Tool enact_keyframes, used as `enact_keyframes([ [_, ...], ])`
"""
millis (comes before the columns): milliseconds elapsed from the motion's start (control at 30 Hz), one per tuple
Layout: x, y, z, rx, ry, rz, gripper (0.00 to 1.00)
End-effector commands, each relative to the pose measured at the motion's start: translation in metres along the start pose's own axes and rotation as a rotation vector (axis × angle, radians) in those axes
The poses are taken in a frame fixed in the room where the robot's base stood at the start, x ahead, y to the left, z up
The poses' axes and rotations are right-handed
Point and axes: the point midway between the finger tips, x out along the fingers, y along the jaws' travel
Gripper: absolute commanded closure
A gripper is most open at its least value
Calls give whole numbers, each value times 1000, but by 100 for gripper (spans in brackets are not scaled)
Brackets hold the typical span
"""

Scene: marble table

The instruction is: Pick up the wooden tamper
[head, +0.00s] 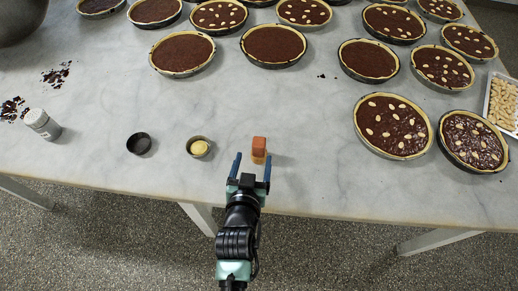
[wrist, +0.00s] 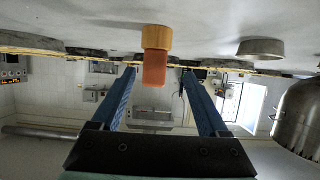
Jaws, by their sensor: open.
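The wooden tamper (head: 259,147) stands upright near the front edge of the marble table. It has a reddish-brown upper part and a lighter wood base. In the wrist view, which looks upside down, the tamper (wrist: 155,56) shows between and beyond the two blue fingers, its base against the table. My gripper (head: 253,158) is open and empty at the table's front edge, with its fingertips either side of the tamper's line. I cannot tell whether the tamper is partly between the fingertips or just beyond them; neither finger visibly touches it.
Left of the tamper stand a small cup with yellow contents (head: 198,147), a dark cup (head: 139,144) and a lidded jar (head: 42,124). Several chocolate tarts fill the back and right, the nearest one (head: 393,126) well right. Marble around the tamper (head: 310,125) is clear.

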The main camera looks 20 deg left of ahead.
Motion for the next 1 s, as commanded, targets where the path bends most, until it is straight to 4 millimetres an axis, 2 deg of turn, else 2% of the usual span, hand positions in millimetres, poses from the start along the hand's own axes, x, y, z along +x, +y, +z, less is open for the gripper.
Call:
enact_keyframes([
  [267, 16, 1, -2, -1, 1, 0, 22],
  [700, 60, 8, 0, 0, 1, 0, 22],
  [1000, 63, 8, 0, 0, 1, 0, 22],
])
